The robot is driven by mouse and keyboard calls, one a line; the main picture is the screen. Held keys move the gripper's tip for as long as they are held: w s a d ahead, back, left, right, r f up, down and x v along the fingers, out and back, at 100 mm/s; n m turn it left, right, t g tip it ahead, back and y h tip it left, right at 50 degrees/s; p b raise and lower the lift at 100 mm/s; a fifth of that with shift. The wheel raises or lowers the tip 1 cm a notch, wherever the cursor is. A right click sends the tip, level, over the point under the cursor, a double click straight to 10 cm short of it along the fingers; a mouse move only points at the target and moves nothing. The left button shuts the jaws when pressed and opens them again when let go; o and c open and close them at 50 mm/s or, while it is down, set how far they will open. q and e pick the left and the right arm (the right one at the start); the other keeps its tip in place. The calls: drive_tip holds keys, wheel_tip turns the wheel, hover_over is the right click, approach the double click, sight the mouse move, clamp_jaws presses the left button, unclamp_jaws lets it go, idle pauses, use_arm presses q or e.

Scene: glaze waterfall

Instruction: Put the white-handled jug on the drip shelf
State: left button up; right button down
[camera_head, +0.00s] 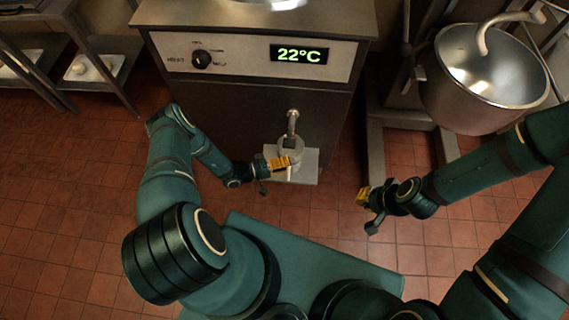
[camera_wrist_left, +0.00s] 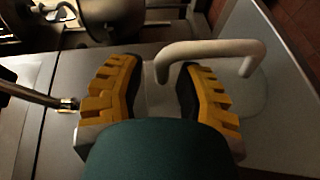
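The jug (camera_head: 290,148) shows as a small grey round shape under the tap, above the pale drip shelf (camera_head: 307,168) on the machine's front. Whether it rests on the shelf I cannot tell. My left gripper (camera_head: 281,163) is at the jug's near side and partly covers it. In the left wrist view, the white handle (camera_wrist_left: 212,48) arches beyond the yellow fingers. One end of it comes down by the gap between them. The left fingers (camera_wrist_left: 158,92) are apart, and the jug's body is unclear there. My right gripper (camera_head: 366,207) is over the floor to the right, away from the jug.
The steel tap (camera_head: 292,118) sticks out just above the jug. The machine's panel has a dial (camera_head: 201,59) and a display (camera_head: 299,53) reading 22°C. A large metal mixing bowl (camera_head: 487,75) stands at the right. Tiled floor is clear between the machine and the bowl's stand.

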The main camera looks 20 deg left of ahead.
use_arm(q)
drive_tip(key=shift+r, duration=0.15)
drive_tip(key=p+v, duration=0.1)
drive_tip(key=v, duration=1.1)
drive_tip(key=s+d+r+m+g+y, duration=0.2)
drive_tip(key=s+d+r+g, duration=0.1)
drive_tip(key=d+g, duration=0.3)
drive_tip(key=s+d+r+m+g+y, duration=0.1)
drive_tip(key=s+d+r+g, duration=0.1)
drive_tip(key=d+r+g, duration=0.4)
drive_tip(key=d+r+t+y, duration=0.1)
drive_tip(key=d+r+y, duration=0.1)
drive_tip(key=r, duration=0.3)
drive_tip(key=w+d+r+m+t+y, duration=0.1)
drive_tip(key=d+r+t+y, duration=0.1)
drive_tip(key=d+r+y, duration=0.1)
wheel_tip(320, 180, up, 2)
drive_tip(key=shift+d+r+y, duration=0.2)
drive_tip(key=shift+r+y, duration=0.05)
drive_tip(key=shift+y, duration=0.25)
